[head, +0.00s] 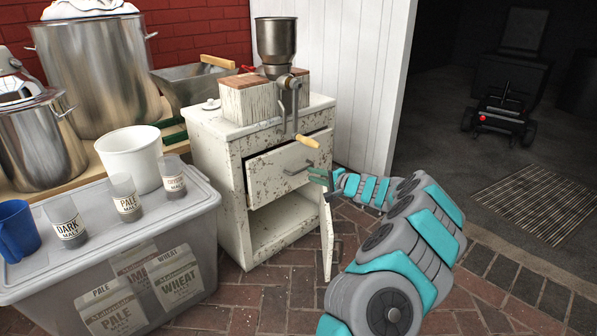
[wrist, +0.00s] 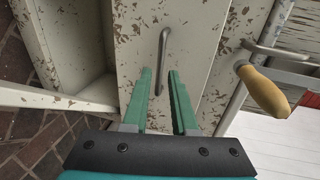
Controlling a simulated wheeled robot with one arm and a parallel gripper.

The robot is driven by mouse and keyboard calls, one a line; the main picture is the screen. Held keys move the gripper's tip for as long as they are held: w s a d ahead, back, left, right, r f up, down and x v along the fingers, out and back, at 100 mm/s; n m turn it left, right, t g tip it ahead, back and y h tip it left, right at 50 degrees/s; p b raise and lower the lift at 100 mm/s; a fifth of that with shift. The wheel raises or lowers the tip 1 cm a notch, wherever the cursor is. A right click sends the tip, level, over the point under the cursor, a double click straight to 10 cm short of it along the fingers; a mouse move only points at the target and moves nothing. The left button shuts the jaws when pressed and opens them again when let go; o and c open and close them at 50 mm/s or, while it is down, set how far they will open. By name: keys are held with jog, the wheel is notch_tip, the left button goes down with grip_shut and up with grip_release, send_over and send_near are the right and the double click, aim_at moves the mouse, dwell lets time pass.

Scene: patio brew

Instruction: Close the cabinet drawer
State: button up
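The white, chipped-paint cabinet (head: 232,160) stands in the middle of the head view. Its drawer (head: 283,165) is pulled partly out, with a dark gap at its left side. The drawer front (wrist: 190,30) fills the middle of the wrist view. A grey metal handle (head: 297,168) is on the drawer front, and this handle also shows in the wrist view (wrist: 162,60). My gripper (head: 322,176) is just in front of the drawer front. In the wrist view its two green fingers (wrist: 165,88) are apart, with the handle's near end between or just beyond them; contact cannot be told.
The cabinet door (head: 327,238) below the drawer stands open. A grain mill (head: 277,42) with a wooden-handled crank (head: 306,141) sits on the cabinet, its crank hanging near the drawer. A lidded plastic bin (head: 130,260) stands at left. Brick floor is clear in front.

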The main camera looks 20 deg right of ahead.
aim_at(300, 171)
jog(key=shift+b+x, duration=0.3)
jog(key=shift+x, duration=3.2)
grip_shut()
